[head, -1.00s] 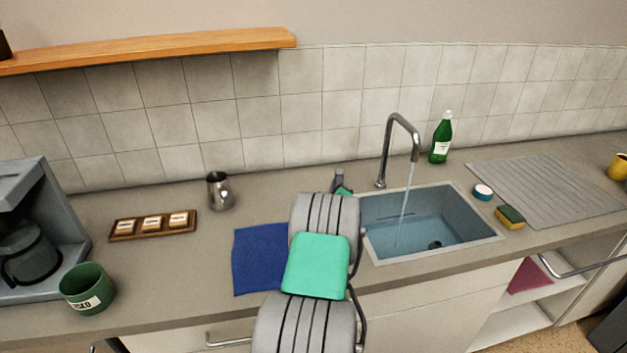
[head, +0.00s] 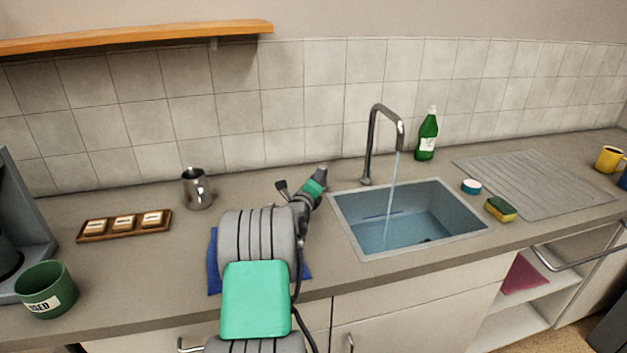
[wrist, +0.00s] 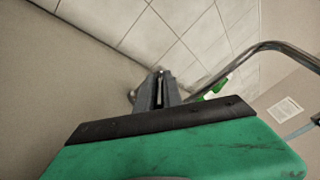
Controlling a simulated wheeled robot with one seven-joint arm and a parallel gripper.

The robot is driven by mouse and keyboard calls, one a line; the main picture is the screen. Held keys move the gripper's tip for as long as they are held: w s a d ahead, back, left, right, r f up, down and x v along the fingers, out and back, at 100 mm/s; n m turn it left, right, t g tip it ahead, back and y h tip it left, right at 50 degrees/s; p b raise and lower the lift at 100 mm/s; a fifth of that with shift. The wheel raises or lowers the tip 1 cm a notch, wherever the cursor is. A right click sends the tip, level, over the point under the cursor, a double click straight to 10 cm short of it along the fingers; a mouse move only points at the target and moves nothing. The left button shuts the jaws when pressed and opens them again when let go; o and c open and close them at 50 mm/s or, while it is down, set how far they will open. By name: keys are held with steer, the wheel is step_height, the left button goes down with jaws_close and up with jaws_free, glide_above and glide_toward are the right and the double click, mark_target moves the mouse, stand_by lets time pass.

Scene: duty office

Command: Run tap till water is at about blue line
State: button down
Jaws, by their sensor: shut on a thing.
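The chrome tap (head: 370,145) runs a thin stream of water (head: 391,185) into the steel sink (head: 340,215). Bluish water (head: 395,236) covers the sink bottom. A short dark blue line (head: 381,214) shows faintly on the sink's back wall, a little above the water; the exact gap is hard to tell. My gripper (head: 321,173) is at the counter left of the tap, behind the sink's left corner. In the wrist view my gripper (wrist: 158,88) has its fingers close together on a small thing, apparently the tap lever, which they mostly hide.
A green bottle (head: 427,138) stands behind the sink. A sponge (head: 500,209) and a round blue-white item (head: 471,186) lie right of it, before the drainboard (head: 540,185). A blue cloth (head: 213,262) is under my arm. A metal jug (head: 196,188) and green mug (head: 46,289) stand left.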

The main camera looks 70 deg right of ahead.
steer(key=c, duration=1.8)
jaws_free()
steer(key=shift+s+f, duration=0.15)
steer(key=shift+s, duration=0.1)
steer(key=o, duration=0.3)
steer(key=shift+w, duration=0.2)
steer(key=a, duration=0.2)
steer(key=a+b, duration=0.1)
steer(key=a, duration=0.2)
steer(key=a+b, duration=0.1)
steer(key=a, duration=0.1)
steer(key=shift+s+a, duration=0.4)
